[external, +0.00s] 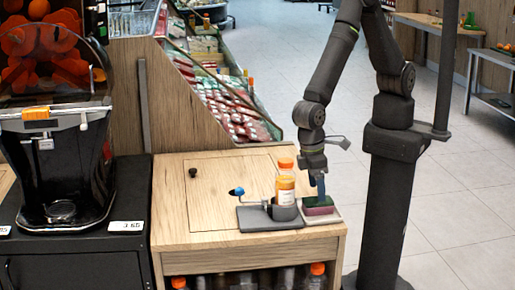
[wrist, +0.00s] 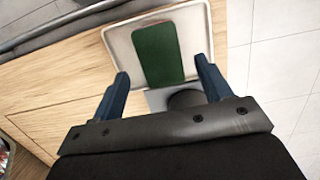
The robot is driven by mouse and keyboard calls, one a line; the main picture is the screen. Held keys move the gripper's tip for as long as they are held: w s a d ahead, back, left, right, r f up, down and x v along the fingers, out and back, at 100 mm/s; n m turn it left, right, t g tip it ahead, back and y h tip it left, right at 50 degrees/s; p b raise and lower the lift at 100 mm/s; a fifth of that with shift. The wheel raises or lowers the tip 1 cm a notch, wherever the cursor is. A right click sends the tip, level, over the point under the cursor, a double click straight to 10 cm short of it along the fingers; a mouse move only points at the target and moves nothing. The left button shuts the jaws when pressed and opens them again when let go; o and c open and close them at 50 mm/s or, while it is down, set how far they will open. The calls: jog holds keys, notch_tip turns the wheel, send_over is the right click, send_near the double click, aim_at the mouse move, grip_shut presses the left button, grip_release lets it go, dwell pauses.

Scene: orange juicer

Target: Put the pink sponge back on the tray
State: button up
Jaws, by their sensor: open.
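The sponge (external: 318,209) has a green top and a pinkish side in the external view. The tray (external: 334,215) sits at the right front corner of the wooden counter. My gripper (external: 319,190) points down just over the sponge. In the wrist view my gripper (wrist: 161,70) is open, with a blue finger on either side of the sponge and gaps between. Whether a finger touches the tray cannot be told.
A bottle with an orange cap (external: 285,188) stands on a grey base (external: 262,218) close left of the tray. The juicer (external: 55,130) stands at far left.

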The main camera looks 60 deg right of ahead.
aim_at(313, 200)
notch_tip(313, 200, up, 7)
jog(key=shift+w+a+f, duration=0.15)
jog(key=shift+w+a, duration=0.15)
jog(key=shift+w, duration=0.1)
jog(key=f, duration=0.4)
jog(key=s+d+f, duration=0.1)
jog(key=f, duration=0.7)
jog(key=shift+s+d+f, duration=0.15)
jog(key=shift+s, duration=0.05)
notch_tip(313, 200, up, 2)
jog(key=shift+r, duration=0.8)
